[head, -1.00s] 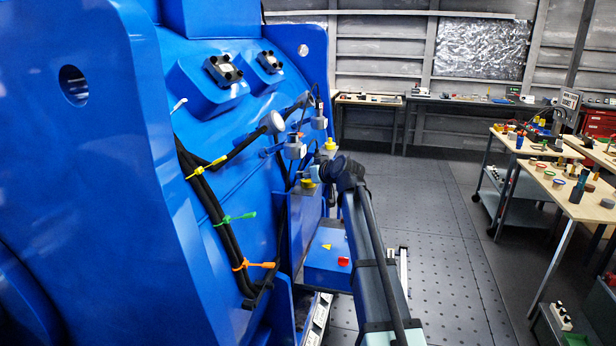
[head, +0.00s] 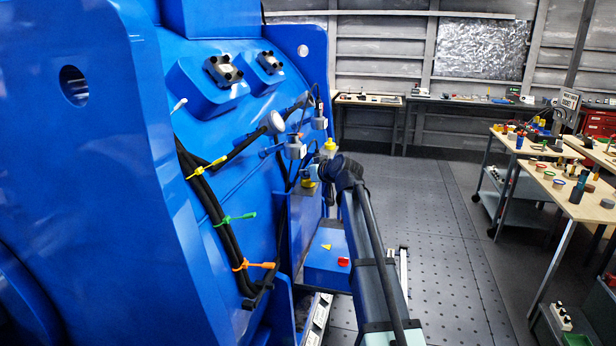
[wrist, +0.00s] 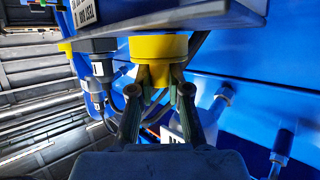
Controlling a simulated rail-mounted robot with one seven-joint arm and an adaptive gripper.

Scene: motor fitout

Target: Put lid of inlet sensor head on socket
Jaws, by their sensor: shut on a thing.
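In the wrist view a yellow round lid (wrist: 158,47) with a narrower stem sits at the tips of my gripper (wrist: 158,88). The two fingers are shut on the stem. The lid's far side meets or overlaps a grey labelled housing (wrist: 188,16); I cannot tell whether it is touching or seated, and the socket itself is hidden. In the head view my wrist is beside the motor's sensor row and hides the fingers. A yellow part (head: 329,146) shows just above it and another yellow part (head: 309,183) below left; I cannot tell which is the held lid.
The large blue motor casing (head: 230,170) fills the left, with bundled black cables (head: 207,195) close by. Grey sensor connectors (head: 295,150) stand near my wrist. A blue box (head: 326,258) is below. Open floor (head: 420,210) lies to the right, then benches (head: 560,180).

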